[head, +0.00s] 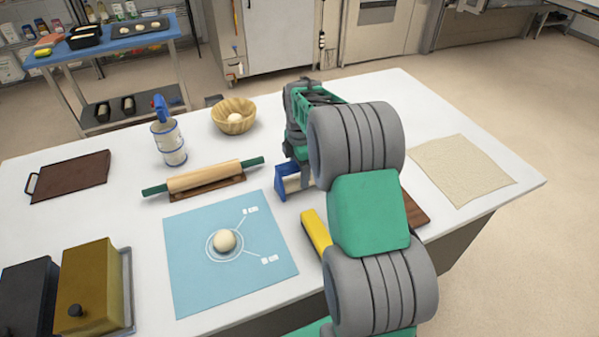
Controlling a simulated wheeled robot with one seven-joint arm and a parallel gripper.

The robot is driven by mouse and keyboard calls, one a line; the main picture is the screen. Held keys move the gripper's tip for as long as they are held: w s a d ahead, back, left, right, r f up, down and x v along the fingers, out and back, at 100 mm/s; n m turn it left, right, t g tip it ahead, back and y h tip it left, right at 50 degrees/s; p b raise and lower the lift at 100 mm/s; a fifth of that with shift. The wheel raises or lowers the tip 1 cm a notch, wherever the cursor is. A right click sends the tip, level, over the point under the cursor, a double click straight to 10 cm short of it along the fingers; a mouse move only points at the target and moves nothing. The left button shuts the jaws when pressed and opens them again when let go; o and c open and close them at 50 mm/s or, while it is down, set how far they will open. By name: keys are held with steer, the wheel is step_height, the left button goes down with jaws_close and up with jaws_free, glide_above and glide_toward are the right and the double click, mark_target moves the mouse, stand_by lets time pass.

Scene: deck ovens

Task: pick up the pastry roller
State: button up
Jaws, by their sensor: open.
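The pastry roller (204,177) is a pale wooden rolling pin with dark green handles. It lies slantwise on a dark wooden rest (210,189) on the white worktop, behind the blue mat. My gripper (291,183) has blue fingers and is to the right of the roller's right handle, low over the worktop. It is open, apart from the roller, and I see nothing between its fingers. My arm hides part of the gripper and the worktop behind it.
A dough ball (225,240) sits on the blue mat (190,285). A blue-topped canister (168,142) and a wooden bowl (233,122) stand behind the roller. A brown tray (75,176) is left, tins (88,290) front left, a yellow-handled item (315,231) by my arm, a dough sheet (462,168) right.

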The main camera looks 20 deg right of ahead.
jaws_close()
stand_by(0.5)
